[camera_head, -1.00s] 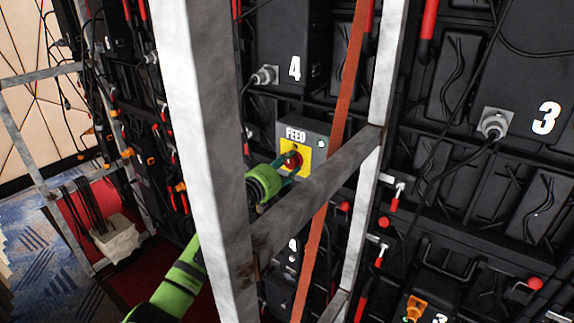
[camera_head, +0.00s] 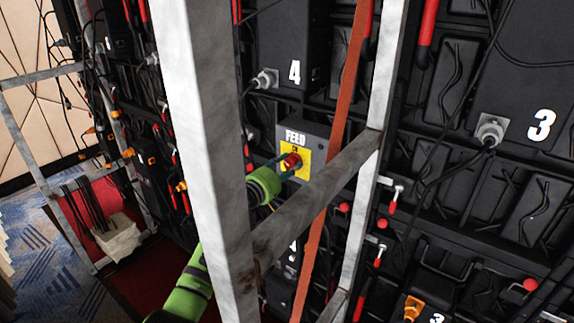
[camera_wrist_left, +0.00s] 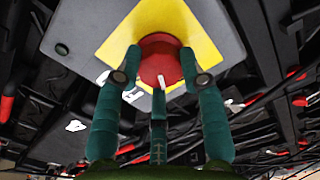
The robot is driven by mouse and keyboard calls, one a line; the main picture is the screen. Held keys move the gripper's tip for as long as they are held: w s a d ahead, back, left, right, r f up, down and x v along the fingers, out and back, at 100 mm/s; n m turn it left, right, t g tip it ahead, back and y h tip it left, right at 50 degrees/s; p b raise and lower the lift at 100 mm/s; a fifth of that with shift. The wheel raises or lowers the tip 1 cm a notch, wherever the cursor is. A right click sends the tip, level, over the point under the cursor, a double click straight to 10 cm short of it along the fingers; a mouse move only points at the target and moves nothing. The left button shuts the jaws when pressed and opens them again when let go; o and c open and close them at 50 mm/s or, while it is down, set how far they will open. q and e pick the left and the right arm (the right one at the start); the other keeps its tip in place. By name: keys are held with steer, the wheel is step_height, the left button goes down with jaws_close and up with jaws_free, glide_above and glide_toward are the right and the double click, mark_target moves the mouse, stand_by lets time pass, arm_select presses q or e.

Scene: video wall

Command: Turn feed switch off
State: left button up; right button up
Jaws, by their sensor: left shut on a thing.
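The feed switch is a red knob (camera_head: 292,159) on a yellow plate (camera_head: 304,170), on a grey box (camera_head: 318,131) labelled FEED. My left gripper (camera_head: 288,163) reaches it from the lower left, behind a metal post, and is shut on the knob. In the left wrist view, the teal fingers (camera_wrist_left: 162,79) stand on either side of the red knob (camera_wrist_left: 158,52), with a third finger below it. A white mark shows on the knob's edge. A small lamp (camera_wrist_left: 62,49) on the box face looks dark green. My right gripper is not in view.
A thick metal post (camera_head: 205,130) stands close in front of my left arm. Black panels with cables and red handles fill the background.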

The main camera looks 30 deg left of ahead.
arm_select(q)
steer(key=n+p, duration=0.1)
steer(key=n, duration=0.4)
steer(key=shift+n+p, duration=0.4)
stand_by(0.4)
steer(key=o, duration=1.1)
steer(key=shift+o, duration=0.2)
steer(key=shift+a, duration=0.1)
steer(key=shift+s+f, duration=0.1)
steer(key=shift+s, duration=0.45)
steer(key=s+a, duration=0.1)
steer(key=s, duration=1)
steer(key=shift+a, duration=0.3)
